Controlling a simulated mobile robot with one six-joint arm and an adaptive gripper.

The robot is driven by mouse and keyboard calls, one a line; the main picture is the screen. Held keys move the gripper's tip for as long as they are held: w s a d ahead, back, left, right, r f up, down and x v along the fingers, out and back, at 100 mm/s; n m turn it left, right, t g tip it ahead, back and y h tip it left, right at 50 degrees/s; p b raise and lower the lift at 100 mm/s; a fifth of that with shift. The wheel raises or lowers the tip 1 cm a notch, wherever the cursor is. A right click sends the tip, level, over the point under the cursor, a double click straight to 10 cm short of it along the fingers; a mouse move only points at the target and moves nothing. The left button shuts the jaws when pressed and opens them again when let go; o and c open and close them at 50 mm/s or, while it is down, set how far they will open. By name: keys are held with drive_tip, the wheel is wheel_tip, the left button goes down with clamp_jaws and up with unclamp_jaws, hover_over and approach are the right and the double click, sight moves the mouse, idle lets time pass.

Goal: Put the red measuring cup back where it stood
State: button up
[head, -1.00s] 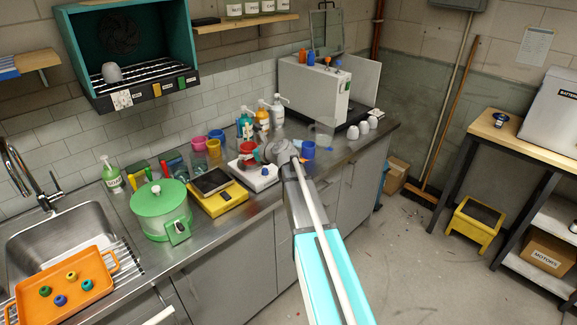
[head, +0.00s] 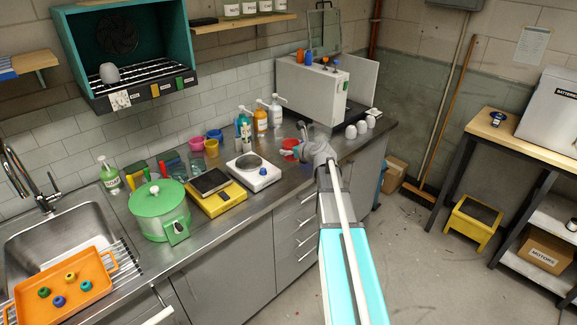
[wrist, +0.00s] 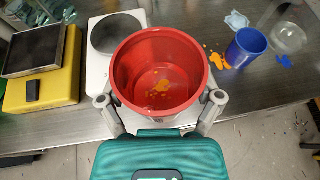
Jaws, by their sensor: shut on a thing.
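The red measuring cup (head: 289,144) is at the end of my arm, over the bench right of the white hot plate. In the wrist view the red cup (wrist: 159,72) is open side up, with orange crumbs inside. My gripper (wrist: 160,99) is shut on it, one finger on each side of its wall; in the head view my gripper (head: 301,150) partly covers it. The cup overlaps the hot plate's right edge in the wrist view. I cannot tell whether its base touches the bench.
The white hot plate (head: 267,178) has an empty round top. In the wrist view, a blue cup (wrist: 246,47), a clear beaker (wrist: 288,38) and orange and blue scraps lie to the right. A yellow scale (head: 220,201) and a green pot (head: 160,214) stand left. Bottles stand behind.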

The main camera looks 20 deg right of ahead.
drive_tip(key=shift+s+d+m+h, duration=0.15)
drive_tip(key=shift+s+d+h, duration=0.2)
drive_tip(key=shift+d, duration=0.55)
drive_tip(key=shift+s+d+m+h, duration=0.15)
drive_tip(key=shift+s+d, duration=0.25)
drive_tip(key=shift+d, duration=0.45)
drive_tip(key=b, duration=0.8)
hover_over(288, 165)
drive_tip(key=s, duration=0.2)
wheel_tip(288, 165, down, 8)
drive_tip(key=shift+r, duration=0.15)
drive_tip(key=shift+w+f+b, duration=0.5)
drive_tip(key=shift+w+f, duration=0.15)
drive_tip(key=shift+w, duration=0.05)
drive_tip(key=shift+w+f+b, duration=0.3)
drive_tip(key=shift+f+b, duration=0.15)
drive_tip(key=shift+b, duration=0.05)
drive_tip(key=shift+w+f+b, duration=0.1)
drive_tip(key=shift+f+b, duration=1.4)
drive_tip(key=shift+f, duration=0.05)
drive_tip(key=shift+f, duration=0.15)
